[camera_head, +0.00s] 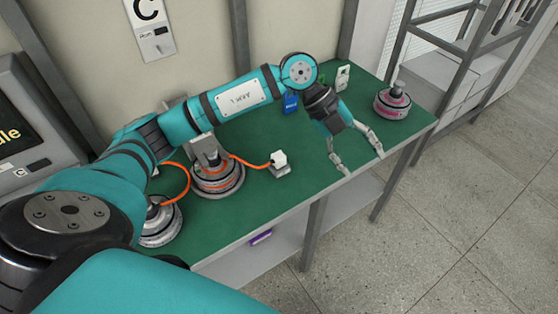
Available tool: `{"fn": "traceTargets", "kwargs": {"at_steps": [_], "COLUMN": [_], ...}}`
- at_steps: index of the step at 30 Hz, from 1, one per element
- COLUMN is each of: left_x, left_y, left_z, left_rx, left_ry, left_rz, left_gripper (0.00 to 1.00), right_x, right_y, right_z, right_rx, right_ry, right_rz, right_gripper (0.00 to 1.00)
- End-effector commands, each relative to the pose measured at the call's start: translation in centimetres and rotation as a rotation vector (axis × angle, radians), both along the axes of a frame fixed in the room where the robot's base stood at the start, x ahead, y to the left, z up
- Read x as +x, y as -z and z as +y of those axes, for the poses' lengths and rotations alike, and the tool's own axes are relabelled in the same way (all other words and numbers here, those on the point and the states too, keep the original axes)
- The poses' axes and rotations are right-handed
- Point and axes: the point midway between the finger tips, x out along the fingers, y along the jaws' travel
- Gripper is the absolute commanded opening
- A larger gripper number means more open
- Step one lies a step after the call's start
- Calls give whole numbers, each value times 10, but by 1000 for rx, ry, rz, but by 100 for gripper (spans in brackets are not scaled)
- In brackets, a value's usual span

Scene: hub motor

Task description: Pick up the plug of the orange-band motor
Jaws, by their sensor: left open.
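The orange-band motor (217,178) stands on the green table, partly hidden behind my left arm. An orange cable runs from it to the right and ends in a white plug (279,159), which sits on a small grey holder (281,171) near the table's front edge. My left gripper (363,164) is open and empty. It is to the right of the plug, apart from it, with its fingers pointing down by the table's front edge. My right gripper does not show.
A pink-band motor (392,102) stands at the table's right end. A white-grey motor (159,222) is at the left, partly hidden by my arm. A blue item (290,103) and a white item (342,77) are at the back. The green tabletop (255,200) is bare in front of the plug.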

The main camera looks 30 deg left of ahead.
Motion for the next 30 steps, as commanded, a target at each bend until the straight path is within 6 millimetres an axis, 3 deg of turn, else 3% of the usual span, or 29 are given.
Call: {"fn": "traceTargets", "kwargs": {"at_steps": [1, 3, 6, 9, 14, 24, 30], "left_x": [11, 16, 18, 15, 11, 11, 12], "left_y": [2, 2, -7, -17, -9, 64, 93], "left_z": [44, 97, 158, 193, 209, 207, 207], "left_rx": [171, 371, 574, 688, 743, 739, 738], "left_ry": [-60, -154, -286, -376, -420, -415, -416], "left_rz": [36, 99, 171, 215, 245, 244, 241], "left_gripper": [60, 60, 60, 60, 60, 60, 60], "right_x": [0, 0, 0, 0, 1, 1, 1], "right_y": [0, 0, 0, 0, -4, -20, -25], "right_z": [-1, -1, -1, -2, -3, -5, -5], "right_rx": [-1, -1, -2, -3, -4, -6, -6], "right_ry": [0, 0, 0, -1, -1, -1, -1], "right_rz": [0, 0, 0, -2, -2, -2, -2], "right_gripper": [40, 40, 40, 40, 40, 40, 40]}}
